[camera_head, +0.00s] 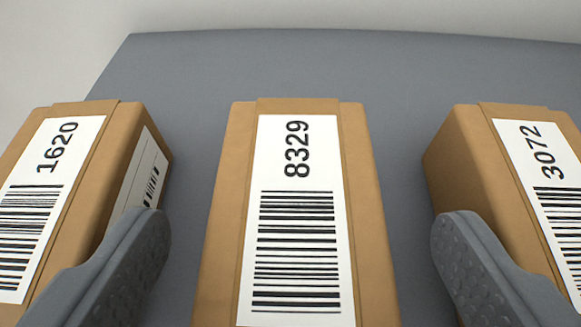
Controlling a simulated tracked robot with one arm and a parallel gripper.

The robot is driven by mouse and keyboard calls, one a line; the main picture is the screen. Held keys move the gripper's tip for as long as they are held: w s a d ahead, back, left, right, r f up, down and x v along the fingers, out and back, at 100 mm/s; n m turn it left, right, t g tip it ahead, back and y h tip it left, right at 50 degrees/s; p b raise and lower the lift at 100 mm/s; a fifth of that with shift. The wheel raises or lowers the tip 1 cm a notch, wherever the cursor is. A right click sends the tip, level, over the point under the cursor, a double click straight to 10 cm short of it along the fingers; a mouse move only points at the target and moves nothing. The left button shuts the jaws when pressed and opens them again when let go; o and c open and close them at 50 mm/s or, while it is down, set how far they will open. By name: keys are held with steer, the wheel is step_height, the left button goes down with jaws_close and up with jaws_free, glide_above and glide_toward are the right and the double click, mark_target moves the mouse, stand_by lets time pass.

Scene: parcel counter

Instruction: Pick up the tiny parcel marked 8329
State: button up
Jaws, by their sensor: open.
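The tiny parcel marked 8329 (297,220) is a brown box with a white label, its number above a barcode. It stands in the middle of the view on the grey counter, and its near end is cut off by the bottom edge. My gripper (300,240) is open, with one grey finger to the left of this parcel and one to the right. Gaps show between the parcel's sides and both fingers. Nothing is held.
A parcel marked 1620 (45,190) stands at the left, partly behind my left finger. A parcel marked 3072 (545,185) stands at the right, partly behind my right finger. The grey counter (300,65) is clear behind the parcels, up to a pale wall.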

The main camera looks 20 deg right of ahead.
mark_target(291, 215)
steer(key=shift+p+x, duration=0.7)
steer(key=shift+x, duration=1.5)
steer(key=shift+a+r, duration=0.1)
steer(key=c, duration=1.2)
steer(key=shift+r, duration=0.1)
